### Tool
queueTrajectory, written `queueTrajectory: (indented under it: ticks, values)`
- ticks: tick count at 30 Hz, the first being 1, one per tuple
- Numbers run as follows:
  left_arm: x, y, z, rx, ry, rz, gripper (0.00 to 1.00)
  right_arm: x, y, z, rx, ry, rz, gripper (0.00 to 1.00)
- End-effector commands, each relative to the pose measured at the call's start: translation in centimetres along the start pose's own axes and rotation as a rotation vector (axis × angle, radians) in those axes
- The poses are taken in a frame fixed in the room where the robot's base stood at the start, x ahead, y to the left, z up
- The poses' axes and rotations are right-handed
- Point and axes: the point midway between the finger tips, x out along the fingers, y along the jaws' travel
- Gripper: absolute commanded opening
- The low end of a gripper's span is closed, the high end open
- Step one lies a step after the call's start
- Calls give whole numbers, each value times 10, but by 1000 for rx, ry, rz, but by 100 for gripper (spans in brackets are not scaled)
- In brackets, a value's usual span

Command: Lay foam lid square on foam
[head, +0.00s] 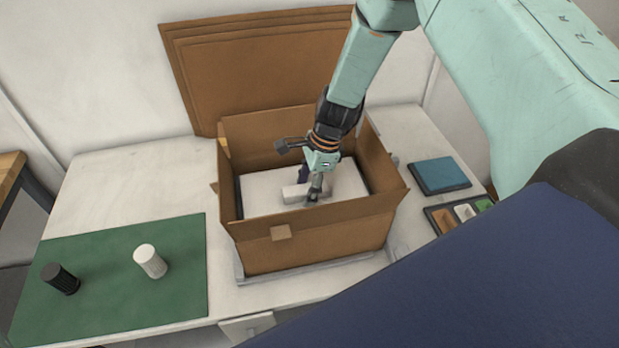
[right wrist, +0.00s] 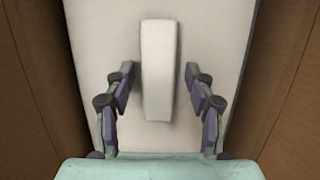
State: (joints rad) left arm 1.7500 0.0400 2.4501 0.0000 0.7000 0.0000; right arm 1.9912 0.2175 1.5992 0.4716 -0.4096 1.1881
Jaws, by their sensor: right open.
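The white foam lid (head: 262,193) lies flat inside the open cardboard box (head: 318,238), with a raised bar-shaped grip (head: 293,193) on top. In the right wrist view the foam lid (right wrist: 92,38) fills the space between the brown box walls, and its raised grip (right wrist: 158,70) stands between my fingers. My right gripper (head: 314,194) reaches down into the box. It is open, with a finger on each side of the grip and a visible gap on both sides (right wrist: 158,92). A dark edge shows around the lid; the foam beneath is hidden. My left gripper is not in view.
A green mat (head: 110,290) on the left holds a black ribbed cylinder (head: 60,279) and a white one (head: 150,261). Flat cardboard sheets (head: 240,60) lean behind the box. A blue pad (head: 439,174) and a small compartment tray (head: 440,218) lie at right.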

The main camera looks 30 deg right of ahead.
Motion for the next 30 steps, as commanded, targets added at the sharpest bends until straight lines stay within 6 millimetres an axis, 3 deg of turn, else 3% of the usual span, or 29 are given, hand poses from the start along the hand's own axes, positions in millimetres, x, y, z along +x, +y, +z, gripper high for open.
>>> queueTrajectory:
  ticks: [5, 18, 24, 30]
  values:
    - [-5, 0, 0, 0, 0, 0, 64, -23, -1, 2, 1, -2, -3, 55]
    - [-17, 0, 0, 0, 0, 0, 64, -107, -1, 2, 0, -2, -3, 55]
    - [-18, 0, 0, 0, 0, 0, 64, -122, 0, 1, 0, -1, -1, 55]
    - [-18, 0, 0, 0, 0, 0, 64, -123, 0, 1, 1, 0, 0, 55]
